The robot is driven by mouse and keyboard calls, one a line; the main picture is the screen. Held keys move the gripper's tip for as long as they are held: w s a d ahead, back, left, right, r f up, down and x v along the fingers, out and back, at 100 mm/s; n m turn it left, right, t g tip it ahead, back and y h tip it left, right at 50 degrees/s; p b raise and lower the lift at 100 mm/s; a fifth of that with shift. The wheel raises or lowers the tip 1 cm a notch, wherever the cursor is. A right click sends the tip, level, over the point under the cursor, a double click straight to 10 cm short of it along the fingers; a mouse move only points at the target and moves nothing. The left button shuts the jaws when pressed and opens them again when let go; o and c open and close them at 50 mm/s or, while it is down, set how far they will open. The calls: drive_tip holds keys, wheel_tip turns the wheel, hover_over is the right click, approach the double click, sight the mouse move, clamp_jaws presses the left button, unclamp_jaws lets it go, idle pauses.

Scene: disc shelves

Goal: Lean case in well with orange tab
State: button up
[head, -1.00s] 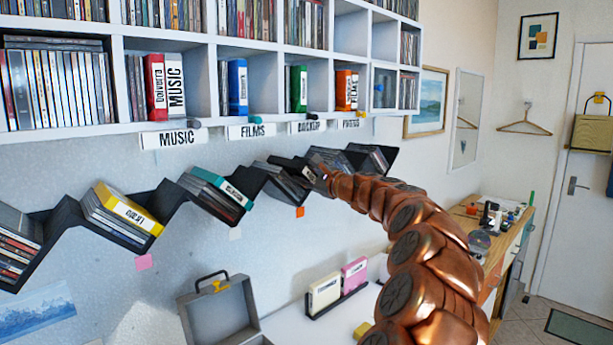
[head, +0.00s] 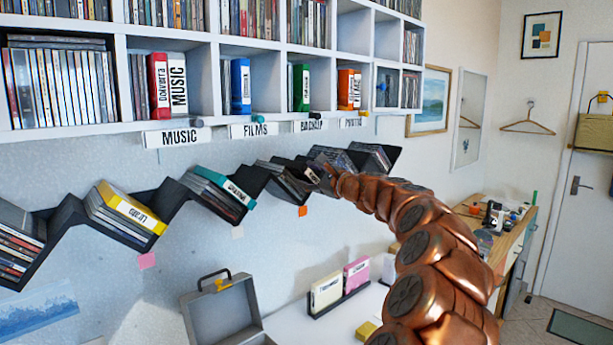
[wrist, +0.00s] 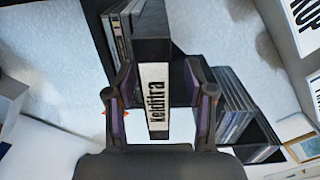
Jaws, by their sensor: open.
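A dark case with a white label reading "Kelditra" (wrist: 154,92) stands between the fingers of my gripper (wrist: 160,68) in the wrist view. The fingers are open, with a gap on each side of the case. In the head view the case (head: 311,175) leans in the black zigzag shelf's well above the orange tab (head: 302,211), beside other cases (head: 284,178). The tab shows as a small orange bit at left in the wrist view (wrist: 101,113). My gripper is mostly hidden behind my arm in the head view.
The zigzag shelf (head: 68,213) has other wells with cases, including yellow (head: 130,208) and teal (head: 222,184) ones. White cubbies (head: 218,115) with hanging signs are above. An open grey box (head: 222,315) and a rack with cream and pink cases (head: 340,292) stand below.

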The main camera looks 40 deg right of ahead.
drive_tip(key=s, duration=1.1)
drive_tip(key=shift+a, duration=0.2)
